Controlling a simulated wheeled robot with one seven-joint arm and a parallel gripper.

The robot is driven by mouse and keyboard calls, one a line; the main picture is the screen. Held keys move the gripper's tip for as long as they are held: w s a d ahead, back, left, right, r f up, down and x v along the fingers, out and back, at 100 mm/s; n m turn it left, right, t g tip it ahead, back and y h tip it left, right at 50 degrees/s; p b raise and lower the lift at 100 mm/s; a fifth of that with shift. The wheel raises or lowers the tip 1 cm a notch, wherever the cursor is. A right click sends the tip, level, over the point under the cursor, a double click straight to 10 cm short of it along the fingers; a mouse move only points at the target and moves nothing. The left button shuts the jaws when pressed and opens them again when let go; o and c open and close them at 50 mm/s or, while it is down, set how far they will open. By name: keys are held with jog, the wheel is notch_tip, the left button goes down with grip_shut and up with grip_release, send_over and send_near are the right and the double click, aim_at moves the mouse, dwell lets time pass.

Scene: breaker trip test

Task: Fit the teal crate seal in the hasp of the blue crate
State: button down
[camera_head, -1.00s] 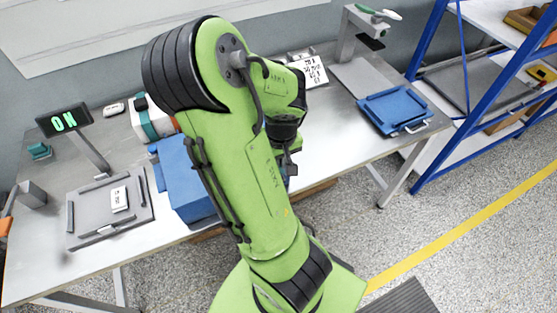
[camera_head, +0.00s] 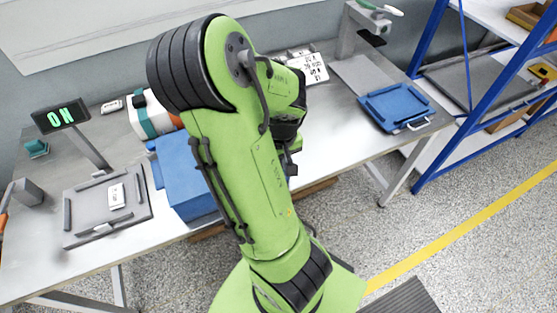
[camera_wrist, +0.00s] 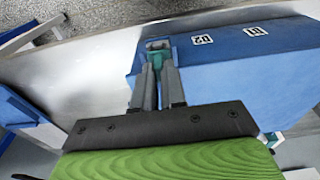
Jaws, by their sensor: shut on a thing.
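In the wrist view, my gripper (camera_wrist: 160,80) is shut on the teal crate seal (camera_wrist: 157,58), which shows as a small teal piece between the fingertips. The fingertips are at the grey hasp (camera_wrist: 157,44) on the edge of the blue crate (camera_wrist: 225,62). The seal appears right at the hasp, but I cannot tell whether it passes through it. The blue crate also shows in the head view (camera_head: 183,185), partly behind my arm. My gripper, the seal and the hasp are hidden there.
Left of the crate are a grey tray (camera_head: 78,220) with a white label, a lit "ON" display (camera_head: 61,116) and a small teal block (camera_head: 36,148). A white case (camera_head: 150,115) stands behind. A blue tray (camera_head: 395,106) lies to the right. The bench between is partly clear.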

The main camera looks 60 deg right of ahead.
jog(key=shift+f+b, duration=0.4)
jog(key=shift+f, duration=0.1)
jog(key=c, duration=1.1)
grip_release()
jog(key=shift+r, duration=0.2)
notch_tip(320, 180, up, 15)
jog(key=s+p, duration=0.1)
jog(key=p, duration=0.6)
jog(key=shift+a+r, duration=0.2)
jog(key=shift+a, duration=0.15)
jog(key=shift+s, duration=0.1)
